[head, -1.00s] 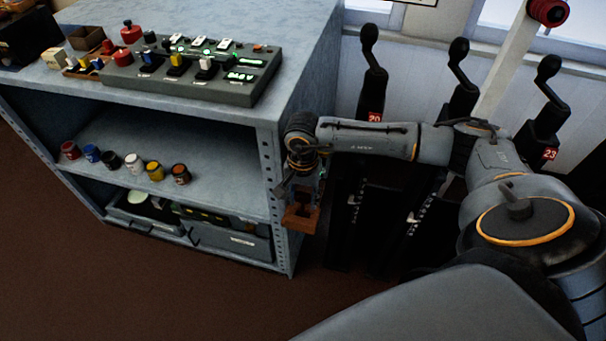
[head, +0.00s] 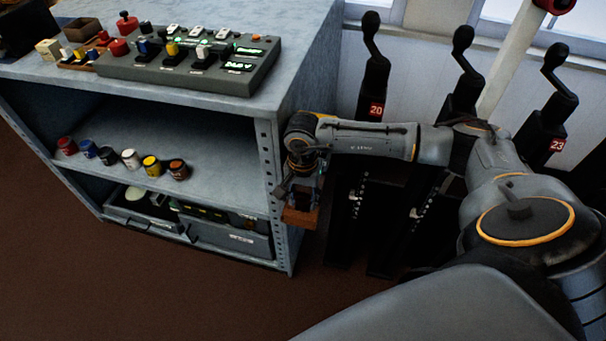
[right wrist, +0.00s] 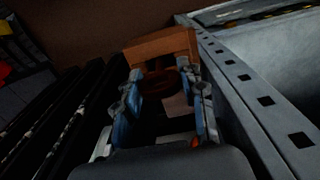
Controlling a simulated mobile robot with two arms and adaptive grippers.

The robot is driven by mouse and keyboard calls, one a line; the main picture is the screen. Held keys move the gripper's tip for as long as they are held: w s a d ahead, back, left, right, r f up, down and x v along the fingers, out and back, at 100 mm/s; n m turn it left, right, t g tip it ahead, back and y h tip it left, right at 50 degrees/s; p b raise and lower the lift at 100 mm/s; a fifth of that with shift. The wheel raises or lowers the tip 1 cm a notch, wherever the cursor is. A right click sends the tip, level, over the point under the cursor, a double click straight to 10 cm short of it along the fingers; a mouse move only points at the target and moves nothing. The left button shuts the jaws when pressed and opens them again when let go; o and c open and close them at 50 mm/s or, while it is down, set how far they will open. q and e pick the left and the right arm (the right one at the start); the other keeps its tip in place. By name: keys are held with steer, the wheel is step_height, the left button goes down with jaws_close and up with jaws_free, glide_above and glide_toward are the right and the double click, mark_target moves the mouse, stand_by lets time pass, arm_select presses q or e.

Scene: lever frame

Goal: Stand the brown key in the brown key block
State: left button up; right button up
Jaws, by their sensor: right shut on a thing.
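My right gripper (head: 302,199) points down beside the shelf unit's right front post. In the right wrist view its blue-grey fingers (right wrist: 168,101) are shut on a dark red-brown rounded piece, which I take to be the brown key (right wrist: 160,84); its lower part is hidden. An orange-brown wooden block or box (head: 300,217) is at the gripper's tips, and shows just beyond them in the right wrist view (right wrist: 160,46). I cannot tell whether it is the brown key block or whether the key touches it. My left gripper is out of view.
The grey shelf unit (head: 145,120) bears a console (head: 195,68) with coloured levers on top. Several small coloured pots stand on its middle shelf, including a brown one (head: 178,169). Black levers, including number 20 (head: 372,80), stand close right of my gripper.

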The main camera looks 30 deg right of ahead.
steer(key=shift+f, duration=0.4)
steer(key=o, duration=1.2)
steer(key=shift+c, duration=0.2)
steer(key=shift+r, duration=0.15)
step_height(320, 180, up, 6)
steer(key=p, duration=0.3)
steer(key=shift+r, duration=0.25)
steer(key=shift+r+p, duration=0.2)
steer(key=shift+p, duration=0.1)
